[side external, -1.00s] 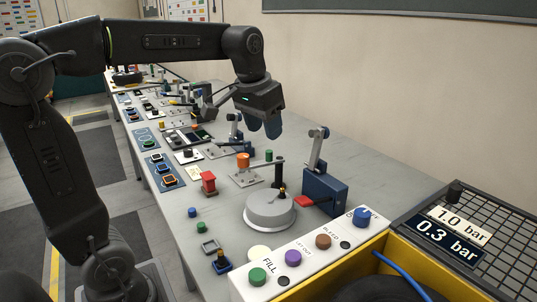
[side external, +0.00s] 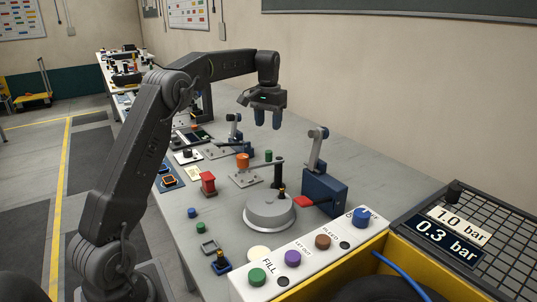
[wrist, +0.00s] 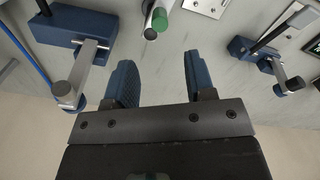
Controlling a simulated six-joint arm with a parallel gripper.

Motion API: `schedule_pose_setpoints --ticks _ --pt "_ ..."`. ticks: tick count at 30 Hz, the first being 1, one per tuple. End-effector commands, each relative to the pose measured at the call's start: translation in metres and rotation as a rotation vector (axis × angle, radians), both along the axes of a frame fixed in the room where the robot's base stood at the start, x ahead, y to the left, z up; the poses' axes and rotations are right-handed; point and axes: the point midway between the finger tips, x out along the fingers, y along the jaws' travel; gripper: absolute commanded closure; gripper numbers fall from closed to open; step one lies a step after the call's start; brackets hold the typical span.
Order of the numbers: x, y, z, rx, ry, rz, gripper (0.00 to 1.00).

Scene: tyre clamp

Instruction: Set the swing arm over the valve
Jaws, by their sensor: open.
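A blue block (side external: 325,190) carries a grey swing arm (side external: 317,152) that stands upright and slightly tilted, with a round end at its top. A red piece (side external: 304,203) sticks out low from the block toward a grey round drum (side external: 270,208). A small brass-coloured stem, which looks like the valve (side external: 282,190), stands at the drum beside a black post (side external: 279,172). My gripper (side external: 268,122) is open and empty, above the bench behind the drum. In the wrist view, the open fingers (wrist: 158,75) have nothing between them; the blue block (wrist: 72,24) and swing arm (wrist: 84,65) are at left.
A green cylinder (side external: 269,156) and an orange one (side external: 242,160) stand behind the drum. A smaller blue lever device (side external: 235,127) stands farther back. A red stand (side external: 208,183) is at left, a button panel (side external: 310,250) in front. The wall is behind; bench right of the gripper is clear.

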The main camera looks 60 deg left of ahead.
Motion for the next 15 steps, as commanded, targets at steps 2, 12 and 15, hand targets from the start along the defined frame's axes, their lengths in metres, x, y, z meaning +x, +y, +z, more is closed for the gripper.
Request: schedule_pose_setpoints --ticks 2,12,15 --pt "0.0 -0.001 -0.018 -0.002 0.004 -0.001 0.5" --pt "0.0 -0.001 -0.084 -0.001 0.003 -0.001 0.5" --pt "0.0 -0.001 -0.097 0.0 0.001 -0.001 0.5"
